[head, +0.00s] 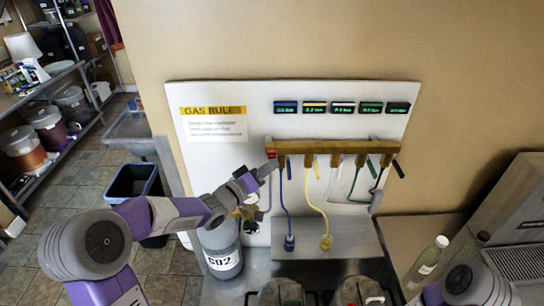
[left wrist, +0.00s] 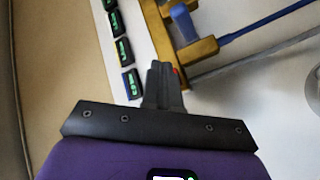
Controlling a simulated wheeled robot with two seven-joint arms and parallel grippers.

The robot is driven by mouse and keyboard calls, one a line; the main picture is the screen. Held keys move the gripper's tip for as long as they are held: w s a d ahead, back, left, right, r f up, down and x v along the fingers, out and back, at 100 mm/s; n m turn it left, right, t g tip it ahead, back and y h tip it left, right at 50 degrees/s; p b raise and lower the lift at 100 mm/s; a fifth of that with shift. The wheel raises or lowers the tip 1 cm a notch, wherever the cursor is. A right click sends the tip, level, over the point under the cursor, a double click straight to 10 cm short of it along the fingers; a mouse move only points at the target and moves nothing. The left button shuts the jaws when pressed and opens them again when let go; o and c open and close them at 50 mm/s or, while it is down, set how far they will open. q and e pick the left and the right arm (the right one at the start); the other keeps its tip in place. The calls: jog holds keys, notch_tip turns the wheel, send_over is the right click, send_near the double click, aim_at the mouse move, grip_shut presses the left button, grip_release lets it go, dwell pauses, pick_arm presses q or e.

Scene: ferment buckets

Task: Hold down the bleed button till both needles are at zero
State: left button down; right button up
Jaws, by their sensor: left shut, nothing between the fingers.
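A brass manifold (head: 330,147) runs along the white wall panel, and its end also shows in the left wrist view (left wrist: 198,50). A small red part, seemingly the bleed button (head: 271,154), is at its left end. In the left wrist view only a sliver of red (left wrist: 176,71) shows beside my fingertips. My left gripper (head: 268,168) is shut and empty, its tips at or very near the red part; I cannot tell whether they touch. In the left wrist view its fingers (left wrist: 163,78) are together. No gauge needles can be made out. My right gripper is not seen.
A grey CO2 cylinder (head: 222,252) stands below my left forearm. Blue (head: 286,205) and yellow (head: 317,195) hoses hang from the manifold. Several small displays (head: 342,107) are above it. Bottles (head: 428,260) stand at right, and lidded buckets at the front.

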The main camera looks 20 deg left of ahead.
pick_arm(q)
jog(key=s, duration=0.2)
jog(key=s+d+b, duration=0.1)
jog(key=s, duration=0.1)
jog(key=shift+s+d, duration=0.15)
jog(key=shift+s, duration=0.15)
